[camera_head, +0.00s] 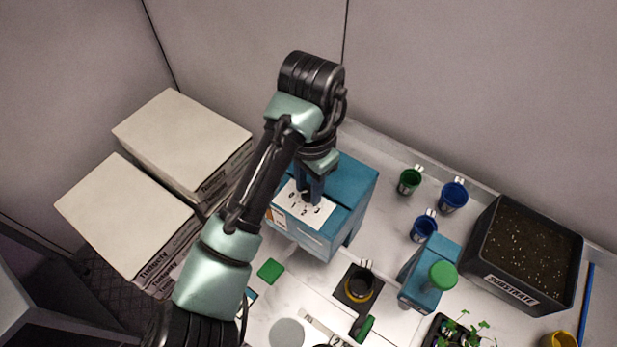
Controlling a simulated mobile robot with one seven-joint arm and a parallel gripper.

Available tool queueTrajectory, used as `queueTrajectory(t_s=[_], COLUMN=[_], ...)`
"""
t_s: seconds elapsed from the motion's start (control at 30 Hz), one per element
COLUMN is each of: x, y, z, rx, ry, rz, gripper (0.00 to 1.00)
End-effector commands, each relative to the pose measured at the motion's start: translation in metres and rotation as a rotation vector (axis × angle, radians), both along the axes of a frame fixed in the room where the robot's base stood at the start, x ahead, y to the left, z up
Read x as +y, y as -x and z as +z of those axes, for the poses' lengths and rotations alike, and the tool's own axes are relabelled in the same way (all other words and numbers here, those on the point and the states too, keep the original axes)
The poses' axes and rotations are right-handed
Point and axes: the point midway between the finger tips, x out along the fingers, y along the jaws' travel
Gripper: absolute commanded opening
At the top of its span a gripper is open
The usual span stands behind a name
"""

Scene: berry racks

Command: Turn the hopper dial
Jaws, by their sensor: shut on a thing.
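The hopper (359,184) is a blue box standing on the bench near the back wall. A white dial plate (322,217) with dark markings lies on its upper face. My gripper (308,198) comes down from above onto the plate and is shut on the dark dial knob (305,197) at its middle. The gripper and my arm hide much of the knob and part of the plate, so I cannot read its setting.
Cardboard boxes (125,215) stand at the left. Green (410,181) and blue cups (453,196) stand right of the hopper. A black holder (352,294) lies in front.

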Motion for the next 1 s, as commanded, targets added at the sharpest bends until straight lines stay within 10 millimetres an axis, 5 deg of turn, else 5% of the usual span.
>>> queueTrajectory(t_s=[0.4,0.97,1.0], x=[-0.0003,0.0004,0.0004], y=[-0.0001,-0.0006,-0.0006], z=[0.0018,0.0007,0.0008], rx=[0.0,-0.002,-0.002], ry=[-0.001,-0.001,-0.001], rz=[0.206,0.238,0.238], gripper=[0.0,0.0,0.38])
